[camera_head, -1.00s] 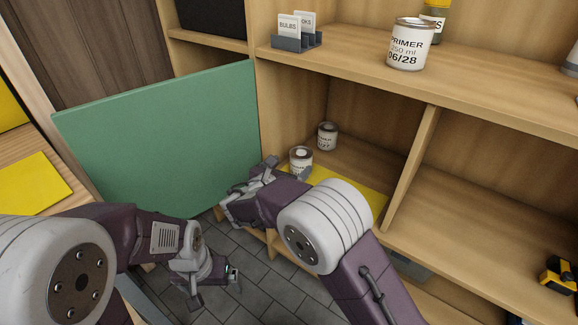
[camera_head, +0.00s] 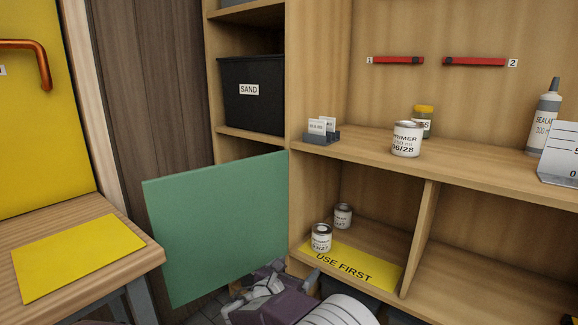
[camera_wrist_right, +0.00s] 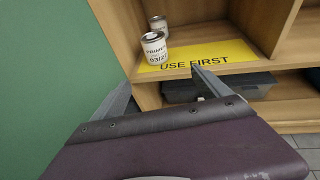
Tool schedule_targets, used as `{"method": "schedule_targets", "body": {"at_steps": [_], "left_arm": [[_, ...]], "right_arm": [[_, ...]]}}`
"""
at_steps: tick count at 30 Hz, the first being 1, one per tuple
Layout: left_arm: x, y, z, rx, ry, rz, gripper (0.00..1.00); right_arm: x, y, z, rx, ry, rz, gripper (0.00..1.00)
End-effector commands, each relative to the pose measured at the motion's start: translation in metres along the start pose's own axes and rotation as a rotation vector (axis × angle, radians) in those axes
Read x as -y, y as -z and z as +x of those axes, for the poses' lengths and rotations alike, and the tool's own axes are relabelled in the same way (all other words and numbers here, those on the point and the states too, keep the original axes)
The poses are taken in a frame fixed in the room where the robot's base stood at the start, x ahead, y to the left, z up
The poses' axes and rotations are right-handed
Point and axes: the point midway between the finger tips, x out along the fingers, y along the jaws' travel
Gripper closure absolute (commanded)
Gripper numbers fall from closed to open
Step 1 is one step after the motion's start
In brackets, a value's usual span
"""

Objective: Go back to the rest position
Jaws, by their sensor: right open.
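My right gripper (camera_head: 292,275) is low in the head view, in front of the lower left shelf compartment. In the right wrist view its two fingers (camera_wrist_right: 160,85) are spread apart with nothing between them. A small primer can (camera_head: 321,238) stands at the left end of the yellow USE FIRST mat (camera_head: 365,272); it also shows in the wrist view (camera_wrist_right: 154,50), beyond the fingers and apart from them. A second can (camera_head: 343,216) stands behind it. My left gripper is not in view.
The green door (camera_head: 215,225) stands open left of the compartment, close to my right gripper. A larger primer can (camera_head: 407,140), a card holder (camera_head: 322,134) and a sealant bottle (camera_head: 544,118) stand on the upper shelf. A bench with a yellow sheet (camera_head: 78,257) is at left.

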Motion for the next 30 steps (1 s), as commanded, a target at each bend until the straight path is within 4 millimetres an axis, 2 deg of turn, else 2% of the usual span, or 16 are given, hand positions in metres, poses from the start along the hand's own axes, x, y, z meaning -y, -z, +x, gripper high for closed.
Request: {"method": "schedule_targets", "body": {"at_steps": [1, 7, 10, 14, 17, 20, 21, 23, 24, 27, 30], "left_arm": [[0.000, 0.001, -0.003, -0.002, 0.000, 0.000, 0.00], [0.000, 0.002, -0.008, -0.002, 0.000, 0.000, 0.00], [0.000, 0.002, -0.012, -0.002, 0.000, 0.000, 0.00], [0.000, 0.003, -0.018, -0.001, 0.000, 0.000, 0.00], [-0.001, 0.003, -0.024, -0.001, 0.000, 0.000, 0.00], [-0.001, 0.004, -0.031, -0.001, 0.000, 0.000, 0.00], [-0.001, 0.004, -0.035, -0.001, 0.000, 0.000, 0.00], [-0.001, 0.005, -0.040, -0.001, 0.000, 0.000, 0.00], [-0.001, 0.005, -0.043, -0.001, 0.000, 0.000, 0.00], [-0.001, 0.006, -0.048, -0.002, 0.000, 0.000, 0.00], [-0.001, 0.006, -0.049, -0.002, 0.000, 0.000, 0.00]], "right_arm": [[0.008, -0.011, 0.005, 0.005, 0.017, 0.016, 0.13], [0.038, -0.044, 0.022, 0.022, 0.075, 0.074, 0.13], [0.065, -0.062, 0.031, 0.024, 0.124, 0.105, 0.13], [0.116, -0.076, 0.040, -0.008, 0.222, 0.164, 0.13], [0.166, -0.075, 0.042, -0.074, 0.323, 0.244, 0.13], [0.229, -0.059, 0.031, -0.183, 0.459, 0.401, 0.13], [0.256, -0.045, 0.021, -0.242, 0.531, 0.502, 0.13], [0.293, -0.017, -0.003, -0.337, 0.653, 0.697, 0.13], [0.311, 0.004, -0.023, -0.396, 0.738, 0.847, 0.13], [0.329, 0.055, -0.075, -0.506, 0.951, 1.242, 0.13], [0.321, 0.093, -0.116, -0.551, 1.144, 1.593, 0.13]]}}
